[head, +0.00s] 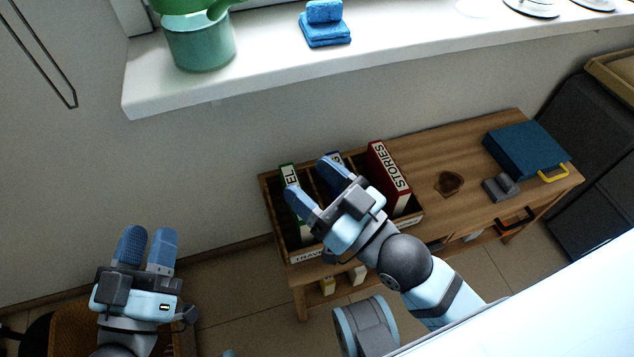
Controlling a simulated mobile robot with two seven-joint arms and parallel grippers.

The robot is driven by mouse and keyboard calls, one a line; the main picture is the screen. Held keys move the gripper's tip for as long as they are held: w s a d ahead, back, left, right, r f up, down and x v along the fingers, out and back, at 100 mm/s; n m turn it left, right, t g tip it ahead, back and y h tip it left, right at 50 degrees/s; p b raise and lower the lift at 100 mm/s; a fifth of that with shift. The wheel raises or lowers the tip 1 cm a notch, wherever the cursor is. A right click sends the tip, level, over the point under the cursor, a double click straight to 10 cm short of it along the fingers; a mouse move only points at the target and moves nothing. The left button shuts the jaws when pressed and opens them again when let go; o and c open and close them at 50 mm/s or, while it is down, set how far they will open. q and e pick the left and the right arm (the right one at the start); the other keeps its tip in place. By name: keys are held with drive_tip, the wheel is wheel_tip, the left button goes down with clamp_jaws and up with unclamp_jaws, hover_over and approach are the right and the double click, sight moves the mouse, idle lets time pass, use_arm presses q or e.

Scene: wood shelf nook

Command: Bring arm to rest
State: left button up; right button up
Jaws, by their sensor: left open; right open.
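My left gripper (146,247) is at the lower left, with its two blue fingers pointing up the picture. It is open and empty, in front of the wall and above the floor. My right gripper (319,190) is over the wooden book box on the bench, its blue fingers apart and pointing up and to the left. Its fingers hide part of the box and the books in it. I cannot tell whether it touches a book; nothing shows held between the fingers.
A wooden bench (440,157) carries the book box (415,219), a red "STORIES" book (388,178), a blue case (527,149) and a grey object (500,187). A white sill (420,52) above holds a green pot (198,45) and blue cloths (325,30). A brown basket (68,325) stands lower left.

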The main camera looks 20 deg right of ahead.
drive_tip(key=shift+s+d+f+m+h, duration=0.15)
drive_tip(key=shift+f+m+h, duration=0.2)
drive_tip(key=shift+m, duration=0.25)
use_arm(q)
drive_tip(key=shift+r, duration=0.1)
use_arm(e)
drive_tip(key=shift+r, duration=0.15)
use_arm(q)
drive_tip(key=s+a+r+g+y+p, duration=0.4)
drive_tip(key=a+r+g+y+p, duration=0.1)
drive_tip(key=p, duration=3.1)
drive_tip(key=a+g+y, duration=0.1)
drive_tip(key=a+g, duration=0.1)
drive_tip(key=shift+a+p, duration=0.35)
drive_tip(key=shift+p, duration=0.05)
use_arm(e)
drive_tip(key=s+d+r+g+h, duration=0.4)
drive_tip(key=d+r+g+h, duration=0.1)
drive_tip(key=d+g, duration=0.2)
drive_tip(key=shift+d+h, duration=0.35)
